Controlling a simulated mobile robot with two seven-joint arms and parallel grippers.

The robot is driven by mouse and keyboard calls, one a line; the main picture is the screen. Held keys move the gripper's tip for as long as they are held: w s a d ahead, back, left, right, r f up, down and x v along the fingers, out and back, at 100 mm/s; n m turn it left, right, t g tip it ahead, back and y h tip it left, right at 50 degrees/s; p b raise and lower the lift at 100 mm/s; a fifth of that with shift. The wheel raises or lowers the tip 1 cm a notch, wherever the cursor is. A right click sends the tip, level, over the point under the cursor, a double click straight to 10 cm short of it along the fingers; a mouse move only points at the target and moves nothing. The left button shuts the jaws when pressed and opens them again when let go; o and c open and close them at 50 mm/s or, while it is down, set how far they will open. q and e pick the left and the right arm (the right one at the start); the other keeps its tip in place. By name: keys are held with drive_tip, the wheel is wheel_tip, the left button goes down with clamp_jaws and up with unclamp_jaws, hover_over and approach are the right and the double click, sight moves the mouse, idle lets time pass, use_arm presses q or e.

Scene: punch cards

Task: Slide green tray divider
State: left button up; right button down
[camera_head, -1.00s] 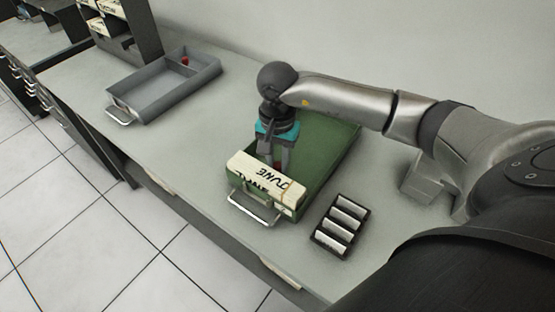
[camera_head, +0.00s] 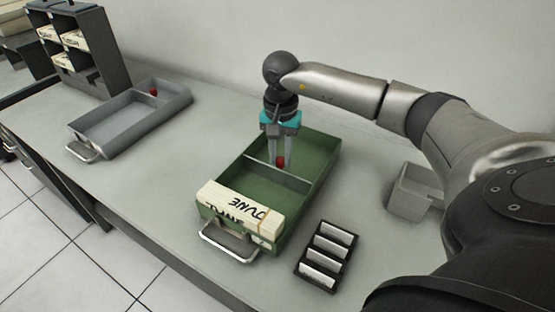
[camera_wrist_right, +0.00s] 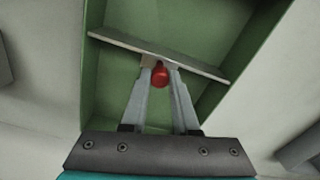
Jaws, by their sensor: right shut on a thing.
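The green tray (camera_head: 315,158) stands on the counter with a block of cards marked JUNE (camera_head: 240,208) at its handle end. A thin grey divider (camera_head: 298,182) with a red knob (camera_head: 281,162) crosses the tray's inside. My right gripper (camera_head: 280,160) reaches down into the tray and is shut on the divider at its red knob. In the right wrist view the fingertips (camera_wrist_right: 160,68) sit at the red knob (camera_wrist_right: 160,76), against the divider (camera_wrist_right: 120,43). A gap of bare tray floor lies between cards and divider. My left gripper is not in view.
A grey tray (camera_head: 128,122) with its own red knob stands at left, before a dark card rack (camera_head: 98,60). A black holder with white cards (camera_head: 326,255) lies right of the green tray's front. A small grey bin (camera_head: 412,192) stands near my arm.

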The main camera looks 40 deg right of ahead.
sight(280, 160)
drive_tip(key=c, duration=0.7)
unclamp_jaws()
drive_tip(key=shift+a, duration=0.1)
drive_tip(key=shift+o, duration=0.2)
drive_tip(key=shift+r, duration=0.1)
wheel_tip(280, 160, up, 15)
drive_tip(key=p, duration=0.1)
drive_tip(key=shift+p, duration=0.3)
